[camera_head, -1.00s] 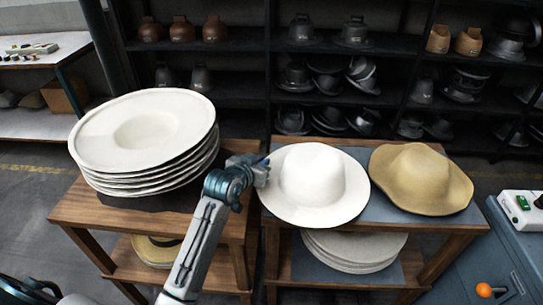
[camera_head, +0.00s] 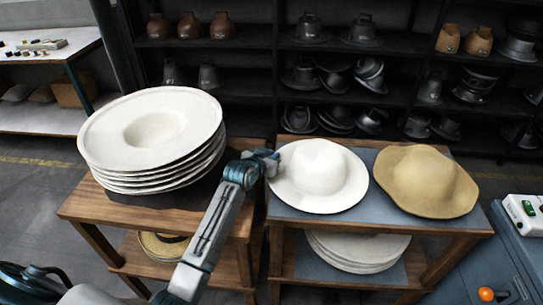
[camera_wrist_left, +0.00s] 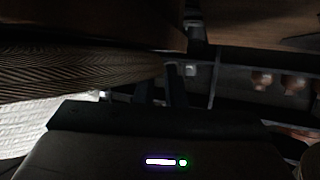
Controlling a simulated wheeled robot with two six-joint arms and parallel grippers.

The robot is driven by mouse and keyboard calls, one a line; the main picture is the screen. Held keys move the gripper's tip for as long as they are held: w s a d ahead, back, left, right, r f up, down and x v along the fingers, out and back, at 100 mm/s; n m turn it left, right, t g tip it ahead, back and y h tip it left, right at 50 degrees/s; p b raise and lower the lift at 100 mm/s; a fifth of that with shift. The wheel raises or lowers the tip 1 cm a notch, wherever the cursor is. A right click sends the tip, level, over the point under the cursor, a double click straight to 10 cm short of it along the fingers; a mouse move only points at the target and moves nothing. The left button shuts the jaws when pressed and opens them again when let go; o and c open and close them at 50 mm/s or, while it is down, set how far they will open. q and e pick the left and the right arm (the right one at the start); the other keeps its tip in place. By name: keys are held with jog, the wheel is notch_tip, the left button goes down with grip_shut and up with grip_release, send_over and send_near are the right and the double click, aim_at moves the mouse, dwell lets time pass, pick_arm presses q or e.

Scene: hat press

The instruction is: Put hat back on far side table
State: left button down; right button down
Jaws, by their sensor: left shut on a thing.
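A white wide-brimmed hat (camera_head: 318,168) is at the left part of the right wooden table (camera_head: 390,228), which has a blue-grey top. My left gripper (camera_head: 270,162) is shut on the left edge of its brim. The hat is level and over the tabletop; I cannot tell whether it rests fully on it. A tan hat (camera_head: 425,175) lies beside it on the right. In the left wrist view, the dark gripper fingers (camera_wrist_left: 165,88) show, but the scene is too dark to make out the grip. My right gripper is not in view.
Several stacked white hats (camera_head: 150,130) stand on the left wooden table (camera_head: 85,205). More light hats (camera_head: 358,250) lie on the right table's lower shelf. A dark rack (camera_head: 255,95) with hat forms is behind. A blue machine (camera_head: 480,255) is at right.

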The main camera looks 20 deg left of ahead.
pick_arm(q)
jog(key=shift+f, duration=0.15)
jog(key=c, duration=1.5)
grip_release()
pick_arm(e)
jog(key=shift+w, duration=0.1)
